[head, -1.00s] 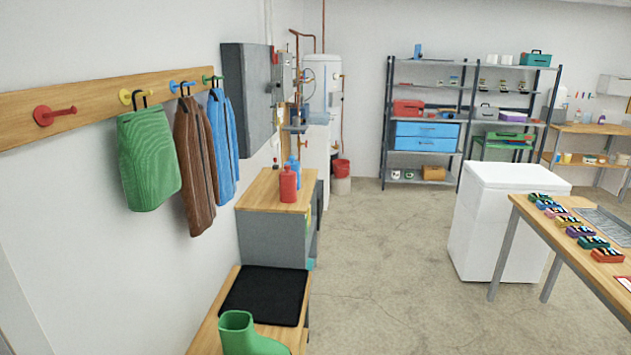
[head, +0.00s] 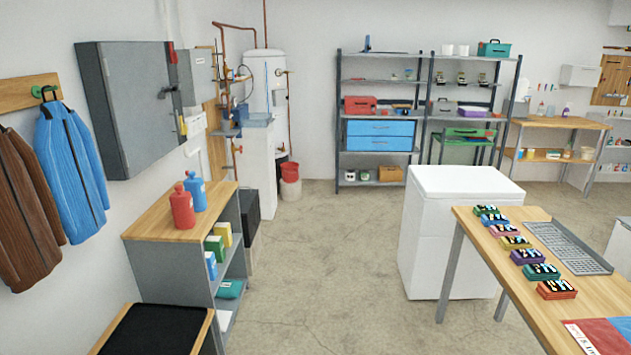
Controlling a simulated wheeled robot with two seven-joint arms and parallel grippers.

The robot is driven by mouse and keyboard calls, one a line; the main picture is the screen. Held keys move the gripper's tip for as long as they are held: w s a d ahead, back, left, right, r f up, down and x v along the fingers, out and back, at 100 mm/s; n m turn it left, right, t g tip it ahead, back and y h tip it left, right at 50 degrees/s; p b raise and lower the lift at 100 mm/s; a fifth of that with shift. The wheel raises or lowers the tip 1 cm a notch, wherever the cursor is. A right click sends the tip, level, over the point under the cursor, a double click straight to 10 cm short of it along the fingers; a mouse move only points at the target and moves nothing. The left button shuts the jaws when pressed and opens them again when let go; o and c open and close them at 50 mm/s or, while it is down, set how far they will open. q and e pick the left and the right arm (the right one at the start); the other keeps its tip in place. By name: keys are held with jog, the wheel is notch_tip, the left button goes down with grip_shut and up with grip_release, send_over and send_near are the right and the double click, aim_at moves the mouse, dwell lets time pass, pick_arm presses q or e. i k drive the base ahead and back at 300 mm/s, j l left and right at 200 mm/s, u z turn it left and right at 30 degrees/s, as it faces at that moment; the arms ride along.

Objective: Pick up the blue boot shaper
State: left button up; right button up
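A blue bottle-shaped thing (head: 195,191) with a small knob on top stands upright on the wooden top of the grey shelf cabinet (head: 165,262) at the left. It may be the blue boot shaper; I cannot tell for certain. A red one of like shape (head: 181,207) stands just in front of it and to its left, covering a little of its edge. Neither of my grippers is in view, so nothing shows as held.
A wooden bench with a black mat (head: 155,331) lies in front of the cabinet. A white chest (head: 452,235) and a wooden table (head: 595,297) stand at the right. Concrete floor (head: 330,270) lies clear between cabinet and chest. Jackets (head: 70,160) hang at the left wall.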

aim_at(193, 184)
jog(key=i+l, duration=0.15)
jog(key=i, duration=0.7)
jog(key=i+l, duration=0.1)
jog(key=i, duration=0.7)
jog(key=j+u, duration=0.05)
